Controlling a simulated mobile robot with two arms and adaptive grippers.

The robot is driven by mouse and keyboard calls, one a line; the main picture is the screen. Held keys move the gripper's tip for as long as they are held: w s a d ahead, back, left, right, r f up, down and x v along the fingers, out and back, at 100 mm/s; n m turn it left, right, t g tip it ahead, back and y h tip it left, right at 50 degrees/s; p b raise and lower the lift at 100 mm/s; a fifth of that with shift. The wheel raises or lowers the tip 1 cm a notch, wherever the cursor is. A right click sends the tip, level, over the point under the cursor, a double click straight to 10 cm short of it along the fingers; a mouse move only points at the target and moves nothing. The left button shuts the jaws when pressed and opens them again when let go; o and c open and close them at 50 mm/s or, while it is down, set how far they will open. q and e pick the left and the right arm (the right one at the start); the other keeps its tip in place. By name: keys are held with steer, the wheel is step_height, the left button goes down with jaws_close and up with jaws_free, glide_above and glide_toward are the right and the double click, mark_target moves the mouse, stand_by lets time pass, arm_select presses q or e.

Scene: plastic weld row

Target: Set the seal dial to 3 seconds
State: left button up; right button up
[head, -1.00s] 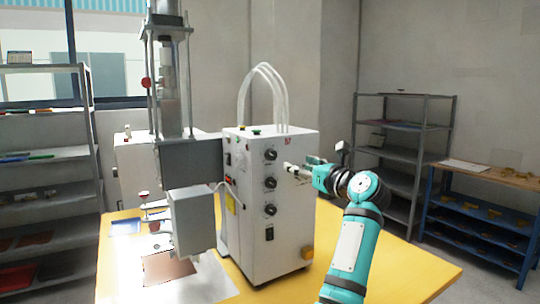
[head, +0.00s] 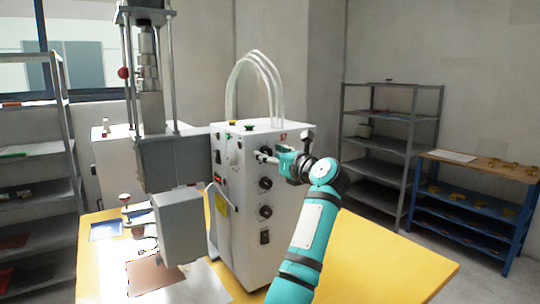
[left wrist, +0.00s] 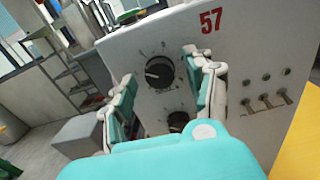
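The white welder control box (head: 290,200) stands on the yellow table. It carries a column of black dials. In the left wrist view the upper dial (left wrist: 159,72) has a numbered scale around it and a pale pointer mark toward the left; its label is too small to read. A second dial (left wrist: 178,121) below it is partly hidden by my gripper. My left gripper (head: 261,155) is open in front of the upper dial. Its fingers stand apart on either side of that dial, with no contact visible. In the head view the fingers largely hide this dial. My right gripper is not in view.
The press column (head: 150,80) and grey press head (head: 168,226) stand left of the box. Toggle switches (left wrist: 267,101) sit to the right on the box face in the wrist view. The table's right side (head: 390,265) is clear. Shelves stand behind.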

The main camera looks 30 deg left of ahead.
arm_select(q)
jaws_close()
steer(key=shift+r+m+p, duration=0.1)
steer(key=shift+m+p, duration=0.95)
steer(key=shift+m, duration=0.05)
steer(key=shift+r+m+p, duration=0.1)
steer(key=shift+m+p, duration=0.65)
steer(key=shift+m, duration=0.15)
steer(key=m+p, duration=0.9)
steer(key=p, duration=0.1)
steer(key=shift+m, duration=0.3)
steer(key=shift+m+p, duration=0.8)
steer(key=shift+p, duration=0.3)
steer(key=shift+f+m+p, duration=0.25)
steer(key=shift+m+p, duration=0.15)
steer(key=shift+m, duration=0.1)
